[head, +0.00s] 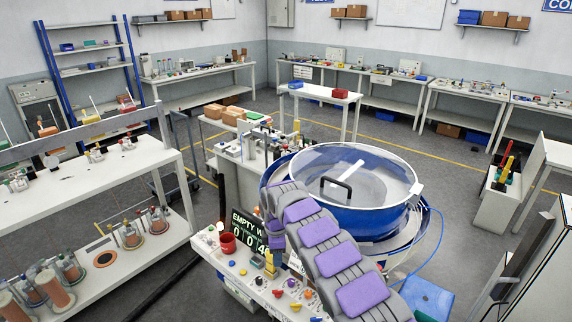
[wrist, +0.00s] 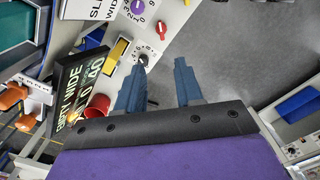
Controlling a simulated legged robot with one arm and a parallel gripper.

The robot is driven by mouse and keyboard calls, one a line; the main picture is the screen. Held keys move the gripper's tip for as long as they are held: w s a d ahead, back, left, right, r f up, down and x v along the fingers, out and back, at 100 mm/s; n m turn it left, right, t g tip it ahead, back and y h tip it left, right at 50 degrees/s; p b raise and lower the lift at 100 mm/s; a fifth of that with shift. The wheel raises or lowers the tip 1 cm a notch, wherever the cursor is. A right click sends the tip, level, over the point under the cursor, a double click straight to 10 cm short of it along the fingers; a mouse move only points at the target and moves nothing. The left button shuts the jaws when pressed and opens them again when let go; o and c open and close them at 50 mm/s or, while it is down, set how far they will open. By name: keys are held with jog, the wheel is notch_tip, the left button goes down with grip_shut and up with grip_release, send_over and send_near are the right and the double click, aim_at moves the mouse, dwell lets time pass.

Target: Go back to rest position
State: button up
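My gripper (wrist: 158,66) shows in the wrist view with its two blue fingers spread apart and nothing between them. It hangs above the edge of the white control panel (wrist: 120,45), with grey floor also below. In the head view my grey arm with purple pads rises from the bottom and bends over the panel, in front of the blue bowl (head: 345,218). The gripper's fingers cannot be made out there. The bowl has a clear lid with a black handle (head: 336,188).
Panel knobs (head: 280,293) lie near the arm. A white shelf bench (head: 90,185) stands left; open floor (head: 470,190) lies right.

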jog(key=s+d+r+m+h+b, duration=0.1)
jog(key=s+d+r+m, duration=0.3)
jog(key=d, duration=0.3)
jog(key=s+d+r+m+h+b, duration=0.1)
jog(key=s+d+r+m+b, duration=0.15)
jog(key=d+r, duration=0.4)
jog(key=s+d+r+m, duration=0.2)
jog(key=s+d+m, duration=0.1)
jog(key=s, duration=0.3)
jog(key=s+d+r+m, duration=0.3)
jog(key=s+d, duration=0.1)
jog(key=s, duration=0.2)
jog(key=s+a+f+m+g+y+b, duration=0.1)
jog(key=s+f+m+b, duration=0.1)
jog(key=s, duration=1.4)
jog(key=s+f+m+y+b, duration=0.1)
jog(key=s+m, duration=0.4)
jog(key=s, duration=1.1)
notch_tip(320, 180, down, 3)
jog(key=shift+s+a+r+g+b, duration=0.2)
jog(key=shift+s+a+g+b, duration=0.2)
jog(key=shift+b, duration=0.45)
jog(key=shift+c, duration=0.4)
